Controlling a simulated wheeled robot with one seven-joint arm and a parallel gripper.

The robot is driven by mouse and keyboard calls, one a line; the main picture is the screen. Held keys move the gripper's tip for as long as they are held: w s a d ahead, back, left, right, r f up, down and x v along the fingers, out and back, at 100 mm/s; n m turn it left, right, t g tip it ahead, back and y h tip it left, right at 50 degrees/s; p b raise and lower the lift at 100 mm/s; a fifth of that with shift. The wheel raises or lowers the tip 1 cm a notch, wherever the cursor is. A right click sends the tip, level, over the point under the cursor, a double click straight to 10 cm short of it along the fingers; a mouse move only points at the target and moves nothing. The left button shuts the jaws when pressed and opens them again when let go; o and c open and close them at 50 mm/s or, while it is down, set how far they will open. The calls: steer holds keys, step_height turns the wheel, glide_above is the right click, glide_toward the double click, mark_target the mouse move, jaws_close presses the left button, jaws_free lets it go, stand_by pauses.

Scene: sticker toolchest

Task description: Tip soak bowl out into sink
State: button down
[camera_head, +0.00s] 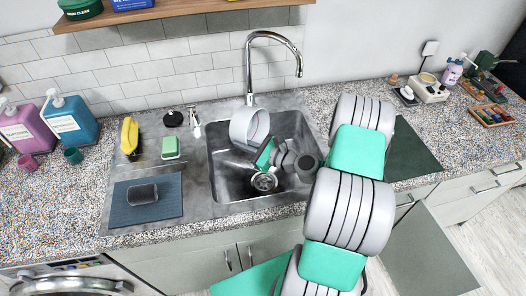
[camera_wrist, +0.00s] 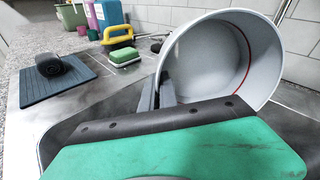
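The soak bowl (camera_head: 243,127) is a pale grey, round vessel tipped on its side above the back left of the sink (camera_head: 226,182). In the wrist view the soak bowl (camera_wrist: 215,55) shows its open mouth and a thin red line on its inner wall. No contents are visible in the part of the inside that shows. My gripper (camera_head: 257,148) is at the bowl's lower side; in the wrist view its fingers (camera_wrist: 160,92) close on the rim. The sink's drain (camera_head: 264,182) shows below, partly beside my wrist.
A chrome tap (camera_head: 250,70) arches behind the bowl. Soap bottles (camera_head: 72,122) stand farther left. A wooden shelf (camera_head: 170,9) hangs above.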

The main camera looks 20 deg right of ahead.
steer(key=shift+s+t+b, duration=0.15)
steer(key=shift+t+b, duration=0.25)
steer(key=shift+b, duration=0.6)
steer(key=b, duration=0.3)
steer(key=shift+d+f+y, duration=0.15)
steer(key=shift+f+y, duration=0.15)
steer(key=b, duration=0.3)
steer(key=shift+d+r, duration=0.1)
steer(key=shift+t+b, duration=0.3)
steer(key=shift+b, duration=0.5)
steer(key=b, duration=0.4)
steer(key=shift+s+b, duration=0.2)
steer(key=shift+b, duration=0.2)
steer(key=b, duration=0.4)
steer(key=shift+w+d+r+y, duration=0.1)
steer(key=shift+r+y, duration=0.05)
steer(key=shift+y, duration=0.15)
steer(key=shift+r+t+b, duration=0.1)
steer(key=shift+t+b, duration=0.2)
steer(key=shift+b, duration=0.65)
